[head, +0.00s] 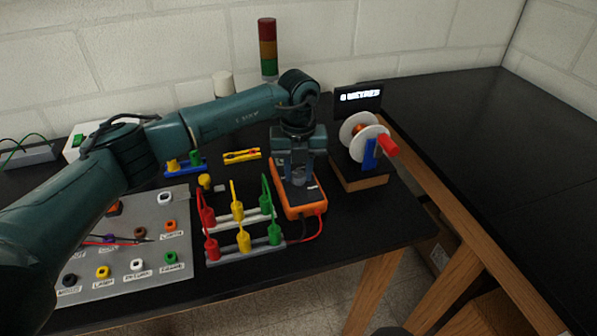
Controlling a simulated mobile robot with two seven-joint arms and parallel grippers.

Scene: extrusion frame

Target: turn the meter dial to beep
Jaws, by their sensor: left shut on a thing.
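The orange meter (309,207) with a dark face lies on the black bench, right of the middle of the head view. My left gripper (298,180) points down over the meter's face, shut on the meter dial. The dial is mostly hidden by the fingers, so its setting cannot be read. A red lead runs from the meter's lower end. My right gripper is not in view.
A rack (244,253) with red, yellow and green plugs stands close left of the meter. A wire reel (361,139) on a wooden base stands to the right. A grey labelled panel (150,262) lies left. A signal tower (268,48) stands behind.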

